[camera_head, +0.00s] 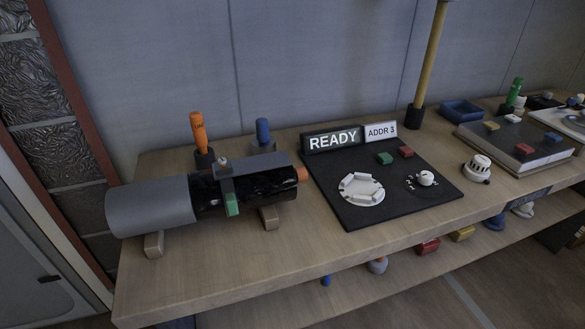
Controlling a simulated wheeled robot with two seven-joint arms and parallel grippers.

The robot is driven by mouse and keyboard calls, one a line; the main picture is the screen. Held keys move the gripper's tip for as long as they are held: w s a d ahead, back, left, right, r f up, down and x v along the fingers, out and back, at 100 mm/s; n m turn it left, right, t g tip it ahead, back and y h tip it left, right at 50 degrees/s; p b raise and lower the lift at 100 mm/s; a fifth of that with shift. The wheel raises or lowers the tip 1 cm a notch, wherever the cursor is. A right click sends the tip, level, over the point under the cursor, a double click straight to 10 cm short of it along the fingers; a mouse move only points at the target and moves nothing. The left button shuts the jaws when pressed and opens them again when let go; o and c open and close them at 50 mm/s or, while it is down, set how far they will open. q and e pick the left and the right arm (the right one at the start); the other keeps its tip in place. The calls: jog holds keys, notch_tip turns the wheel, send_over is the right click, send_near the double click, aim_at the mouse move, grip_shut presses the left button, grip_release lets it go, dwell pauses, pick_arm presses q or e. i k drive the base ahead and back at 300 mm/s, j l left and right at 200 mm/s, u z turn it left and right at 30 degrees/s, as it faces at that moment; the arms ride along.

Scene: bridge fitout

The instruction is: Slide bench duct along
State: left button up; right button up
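The bench duct (152,205) lies on its side at the left of the bench. Its left part is a wide grey sleeve. Its right part (268,180) is dark and glossy with an orange end (302,174). Wooden cradle blocks show below it at the left (154,245) and right (269,217). A grey strap with a green tab (231,204) crosses over the dark part. Neither of my grippers is in view.
Behind the duct stand an orange-handled tool (198,130) and a blue-topped item (263,132). To the right is a black panel (347,213) with a READY sign (333,141). A yellow pole (428,60) rises behind it. The front strip of the bench (215,275) is clear.

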aim_at(264, 180)
jog(key=i+l+u, duration=0.4)
jog(key=l+u, duration=0.2)
jog(key=i+l+u, duration=0.15)
jog(key=l+u, duration=0.5)
jog(key=i+l, duration=0.05)
jog(key=l, duration=0.05)
